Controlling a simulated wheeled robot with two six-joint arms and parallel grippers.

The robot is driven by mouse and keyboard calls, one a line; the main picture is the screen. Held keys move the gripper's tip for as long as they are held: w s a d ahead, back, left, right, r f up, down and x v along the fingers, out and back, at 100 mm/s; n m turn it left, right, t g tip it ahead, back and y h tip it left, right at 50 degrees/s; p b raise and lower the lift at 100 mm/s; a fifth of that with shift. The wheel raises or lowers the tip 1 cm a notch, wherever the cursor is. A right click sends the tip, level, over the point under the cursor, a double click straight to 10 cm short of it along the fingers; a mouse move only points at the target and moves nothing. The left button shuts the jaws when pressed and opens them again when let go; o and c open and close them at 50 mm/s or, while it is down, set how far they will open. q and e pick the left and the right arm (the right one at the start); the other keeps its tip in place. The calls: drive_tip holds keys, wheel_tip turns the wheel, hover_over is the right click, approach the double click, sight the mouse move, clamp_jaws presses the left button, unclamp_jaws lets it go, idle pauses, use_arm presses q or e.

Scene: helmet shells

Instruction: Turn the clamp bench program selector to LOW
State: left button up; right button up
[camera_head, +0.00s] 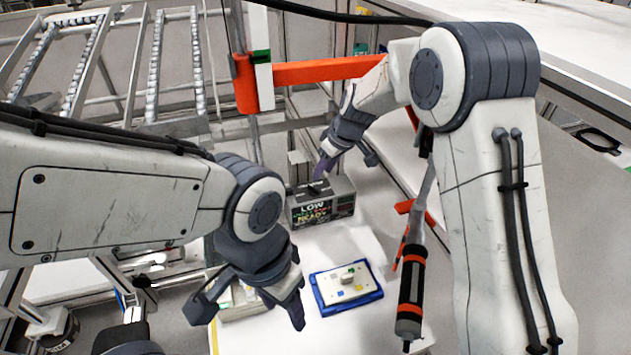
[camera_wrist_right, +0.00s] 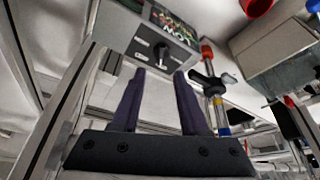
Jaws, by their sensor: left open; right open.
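The clamp bench program selector is a grey box (camera_head: 345,188) with a dark display (camera_head: 322,209) that shows "LOW" and "READY" in the head view. Contact cannot be told. My left gripper (camera_head: 247,316) is open and empty, low over the white table.
A blue tray (camera_head: 373,292) with a pale plate lies on the white table (camera_head: 290,342) in front of the box. A black and orange tool (camera_head: 411,290) hangs right of the tray. An orange bar (camera_head: 325,69) crosses behind. Roller conveyors (camera_head: 75,70) stand back left.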

sight(314, 187)
drive_tip(key=p+x, duration=0.1)
drive_tip(key=x, duration=0.6)
drive_tip(key=shift+a+f, duration=0.1)
drive_tip(key=shift+f, duration=0.15)
clamp_jaws()
